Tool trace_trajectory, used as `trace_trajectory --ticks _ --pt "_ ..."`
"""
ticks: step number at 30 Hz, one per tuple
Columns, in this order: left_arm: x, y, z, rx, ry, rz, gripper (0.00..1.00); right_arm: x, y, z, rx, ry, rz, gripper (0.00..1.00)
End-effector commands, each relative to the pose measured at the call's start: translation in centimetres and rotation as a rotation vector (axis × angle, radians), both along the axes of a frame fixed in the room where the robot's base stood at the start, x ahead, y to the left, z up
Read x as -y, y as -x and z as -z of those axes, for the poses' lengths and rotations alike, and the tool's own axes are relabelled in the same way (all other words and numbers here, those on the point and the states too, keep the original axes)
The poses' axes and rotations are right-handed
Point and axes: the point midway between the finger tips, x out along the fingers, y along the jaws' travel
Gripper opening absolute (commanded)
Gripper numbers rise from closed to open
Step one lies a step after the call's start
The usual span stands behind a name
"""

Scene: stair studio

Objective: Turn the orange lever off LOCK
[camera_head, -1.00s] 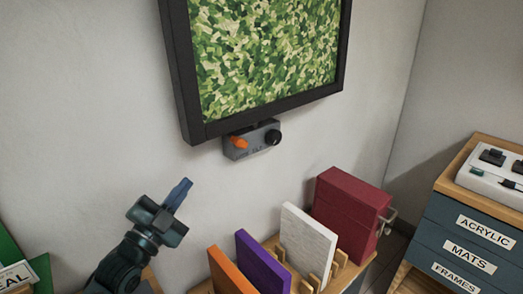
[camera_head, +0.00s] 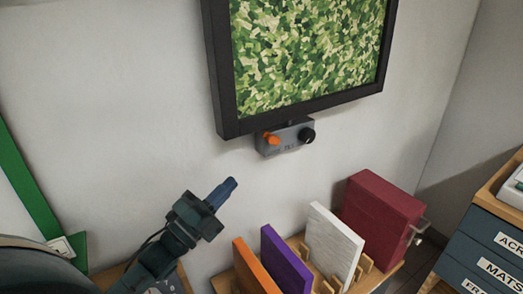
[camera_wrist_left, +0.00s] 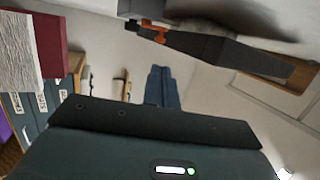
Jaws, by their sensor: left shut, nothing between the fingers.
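The orange lever (camera_head: 271,139) is on the left of the grey control box (camera_head: 288,139) under the framed picture on the wall. A black knob (camera_head: 307,136) is on the box's right. The lettering on the box is too small to read. My left gripper (camera_head: 229,186) is shut and empty, below and left of the box and apart from it. In the left wrist view, its fingers (camera_wrist_left: 161,84) point up the picture, and the orange lever (camera_wrist_left: 154,28) is beyond them near the top. My right gripper is not in view.
A framed green picture (camera_head: 310,55) hangs above the box. Below stand an orange panel (camera_head: 256,268), a purple panel (camera_head: 286,259), a white panel (camera_head: 333,243) in a wooden rack and a dark red box (camera_head: 383,214). A drawer unit (camera_head: 490,245) is at right. Bare wall separates gripper and box.

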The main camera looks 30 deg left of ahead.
Motion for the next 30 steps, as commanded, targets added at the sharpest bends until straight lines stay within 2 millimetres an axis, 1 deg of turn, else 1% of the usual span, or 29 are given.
trace_trajectory --ticks 1,9,15,18,21,30 --pt "0.2 -0.9 -0.8 0.005 -0.001 0.001 0.00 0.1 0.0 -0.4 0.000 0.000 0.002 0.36" --pt "1.7 -5.9 -2.9 0.003 0.000 0.000 0.00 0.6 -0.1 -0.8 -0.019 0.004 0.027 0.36" --pt "2.6 -8.9 -4.1 0.001 -0.001 0.000 0.00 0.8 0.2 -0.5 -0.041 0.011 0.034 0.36" --pt "2.8 -9.9 -4.4 0.000 0.001 0.000 0.00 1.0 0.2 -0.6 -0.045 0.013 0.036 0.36" --pt "3.0 -10.4 -4.6 -0.001 0.001 0.000 0.00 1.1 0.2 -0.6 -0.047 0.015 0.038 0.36" --pt "3.1 -10.7 -4.6 -0.001 0.000 0.000 0.00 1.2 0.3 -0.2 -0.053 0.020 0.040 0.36"
